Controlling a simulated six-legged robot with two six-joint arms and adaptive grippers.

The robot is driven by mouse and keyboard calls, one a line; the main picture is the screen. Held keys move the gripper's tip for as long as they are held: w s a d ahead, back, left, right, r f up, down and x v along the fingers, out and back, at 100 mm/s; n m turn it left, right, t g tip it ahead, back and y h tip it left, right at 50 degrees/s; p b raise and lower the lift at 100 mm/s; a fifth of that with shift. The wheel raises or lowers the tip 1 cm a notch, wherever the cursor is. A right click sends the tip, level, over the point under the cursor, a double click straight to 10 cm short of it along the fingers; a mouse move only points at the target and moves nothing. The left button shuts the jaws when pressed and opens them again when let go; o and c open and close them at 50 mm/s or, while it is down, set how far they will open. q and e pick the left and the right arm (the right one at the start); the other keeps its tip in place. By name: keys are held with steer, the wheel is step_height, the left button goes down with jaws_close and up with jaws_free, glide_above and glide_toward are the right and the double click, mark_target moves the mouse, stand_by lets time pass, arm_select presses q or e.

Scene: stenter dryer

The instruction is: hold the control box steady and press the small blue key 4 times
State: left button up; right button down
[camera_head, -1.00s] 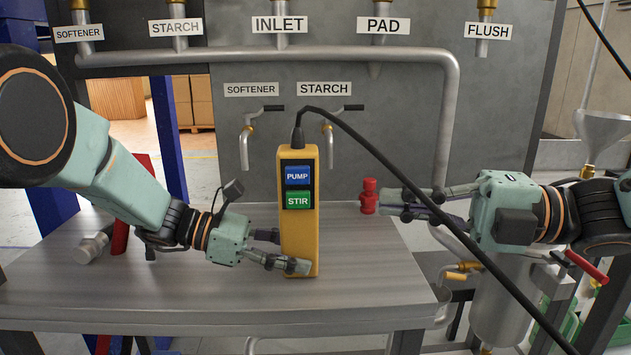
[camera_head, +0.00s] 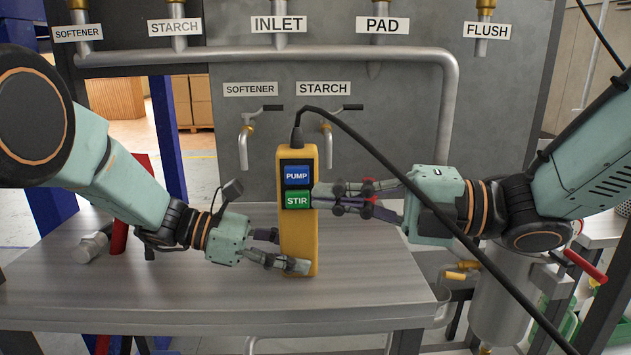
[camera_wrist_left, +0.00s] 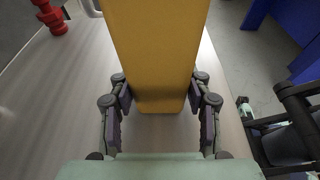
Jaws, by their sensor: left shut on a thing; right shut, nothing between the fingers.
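The yellow control box (camera_head: 299,245) stands upright on the grey table in the head view, a black cable leaving its top. Its face has a blue PUMP key (camera_head: 297,175) above a green STIR key (camera_head: 298,199). My left gripper (camera_head: 280,251) is shut on the lower part of the box; the left wrist view shows a finger on each side of the box (camera_wrist_left: 155,50). My right gripper (camera_head: 316,197) is shut and empty, its fingertips at the right edge of the box, level with the green key. I cannot tell whether they touch it.
A red object (camera_head: 369,184) stands behind my right fingers, partly hidden; it also shows in the left wrist view (camera_wrist_left: 52,17). The black cable (camera_head: 400,178) runs down across the front of my right arm. Taps and pipes line the back panel. The table's front is clear.

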mark_target(297, 175)
steer(key=w, duration=0.1)
steer(key=w+a, duration=0.1)
steer(key=w, duration=0.1)
steer(key=w+a, duration=0.1)
steer(key=shift+w+a, duration=0.1)
steer(key=shift+w, duration=0.25)
